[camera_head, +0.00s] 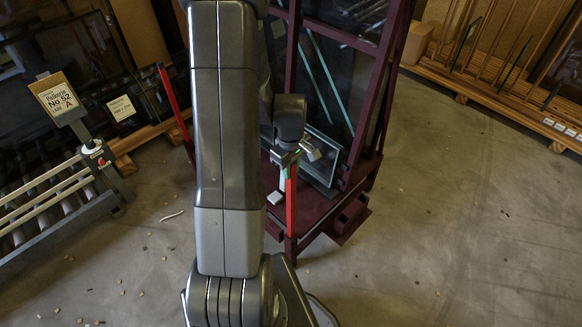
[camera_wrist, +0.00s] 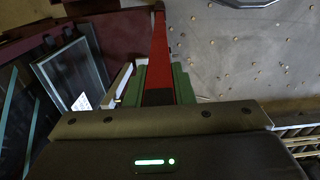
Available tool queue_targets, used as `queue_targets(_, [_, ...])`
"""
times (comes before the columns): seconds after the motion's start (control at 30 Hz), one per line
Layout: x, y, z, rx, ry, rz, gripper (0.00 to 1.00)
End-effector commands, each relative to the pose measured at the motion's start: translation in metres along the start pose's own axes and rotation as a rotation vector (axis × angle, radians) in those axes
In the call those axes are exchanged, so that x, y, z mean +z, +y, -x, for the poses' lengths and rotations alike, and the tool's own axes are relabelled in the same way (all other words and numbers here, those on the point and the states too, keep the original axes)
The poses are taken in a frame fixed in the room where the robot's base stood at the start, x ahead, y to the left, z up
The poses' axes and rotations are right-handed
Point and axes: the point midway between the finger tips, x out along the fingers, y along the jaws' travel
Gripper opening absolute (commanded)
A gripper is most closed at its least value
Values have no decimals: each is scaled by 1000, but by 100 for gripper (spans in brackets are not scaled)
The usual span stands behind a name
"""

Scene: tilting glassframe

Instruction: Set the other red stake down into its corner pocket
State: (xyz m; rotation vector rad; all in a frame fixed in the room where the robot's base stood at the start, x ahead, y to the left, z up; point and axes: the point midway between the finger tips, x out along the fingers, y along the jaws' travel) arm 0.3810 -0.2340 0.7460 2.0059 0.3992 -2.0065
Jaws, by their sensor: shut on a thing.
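My gripper (camera_head: 289,160) is shut on a red stake (camera_head: 291,205), which hangs roughly upright below the jaws. The stake's lower end overlaps the front corner of the dark red glass frame (camera_head: 318,205); I cannot tell whether it is inside a pocket. In the wrist view the held stake (camera_wrist: 159,45) runs away between the green finger pads (camera_wrist: 182,83), with its far end by the dark red base (camera_wrist: 115,30). Another red stake (camera_head: 172,98) stands at the left, beyond my arm. My arm hides much of the frame between the two stakes.
Glass panes (camera_head: 325,160) lean on the frame. A roller conveyor (camera_head: 45,205) with a sign (camera_head: 58,95) stands at left, and a wooden rack (camera_head: 500,100) at back right. The concrete floor (camera_head: 450,230) at right is clear apart from small scraps.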

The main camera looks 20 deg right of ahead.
Motion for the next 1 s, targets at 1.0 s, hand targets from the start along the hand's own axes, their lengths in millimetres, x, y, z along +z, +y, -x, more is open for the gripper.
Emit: queue_targets(1.0, [0,0,-12,1,1,0,0])
